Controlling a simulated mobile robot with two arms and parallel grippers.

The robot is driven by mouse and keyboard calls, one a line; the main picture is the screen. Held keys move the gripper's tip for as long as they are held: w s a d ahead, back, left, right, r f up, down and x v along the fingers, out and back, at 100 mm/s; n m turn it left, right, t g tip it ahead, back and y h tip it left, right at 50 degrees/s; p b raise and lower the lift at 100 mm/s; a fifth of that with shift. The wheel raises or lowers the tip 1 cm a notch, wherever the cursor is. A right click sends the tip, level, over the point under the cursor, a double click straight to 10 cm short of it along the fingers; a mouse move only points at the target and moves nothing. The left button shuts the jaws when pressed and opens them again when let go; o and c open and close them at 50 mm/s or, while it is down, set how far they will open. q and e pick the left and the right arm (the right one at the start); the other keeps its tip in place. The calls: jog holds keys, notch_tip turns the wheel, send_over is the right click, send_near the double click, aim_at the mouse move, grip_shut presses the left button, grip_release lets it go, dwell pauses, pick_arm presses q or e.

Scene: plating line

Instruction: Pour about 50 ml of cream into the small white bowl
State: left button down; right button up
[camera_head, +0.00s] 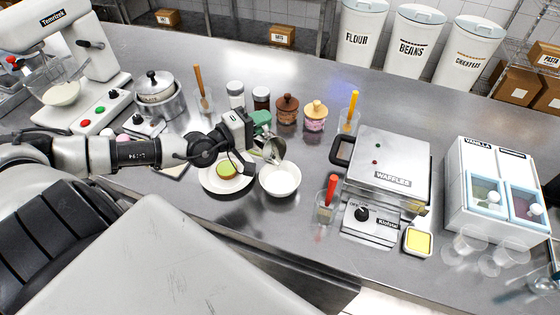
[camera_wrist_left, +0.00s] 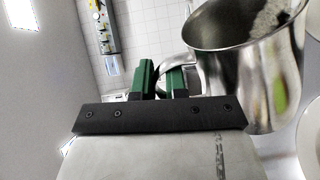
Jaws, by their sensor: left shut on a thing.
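The small white bowl (camera_head: 280,190) stands on the steel counter near its front edge, beside a white plate. My left gripper (camera_head: 250,140) is shut on the handle of a shiny metal jug (camera_head: 273,150). The jug is above the back of the bowl and looks tilted. In the left wrist view the green fingers (camera_wrist_left: 160,80) close at the handle of the jug (camera_wrist_left: 255,75), and something white shows inside its mouth. I cannot make out a stream of cream or how much is in the bowl. My right gripper is not in view.
The plate (camera_head: 207,182) with a green-topped round item is close at the left. A clear container (camera_head: 326,212) with a red-handled tool and the waffle maker (camera_head: 390,160) stand at the right. Lidded jars (camera_head: 287,109) stand behind.

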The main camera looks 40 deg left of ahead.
pick_arm(q)
jog(key=shift+a, duration=0.1)
jog(key=shift+r+p, duration=0.2)
jog(key=shift+p, duration=0.15)
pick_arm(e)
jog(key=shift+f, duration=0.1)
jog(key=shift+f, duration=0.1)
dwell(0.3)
pick_arm(q)
jog(key=shift+f+b, duration=0.15)
jog(key=shift+b, duration=0.25)
jog(key=shift+w+a+n+b, duration=0.1)
jog(key=shift+a+n+b, duration=0.3)
jog(key=shift+n+b, duration=0.45)
jog(key=shift+w+a+n+b, duration=0.1)
jog(key=shift+a+n+b, duration=0.15)
jog(key=shift+b, duration=0.35)
jog(key=shift+r, duration=0.3)
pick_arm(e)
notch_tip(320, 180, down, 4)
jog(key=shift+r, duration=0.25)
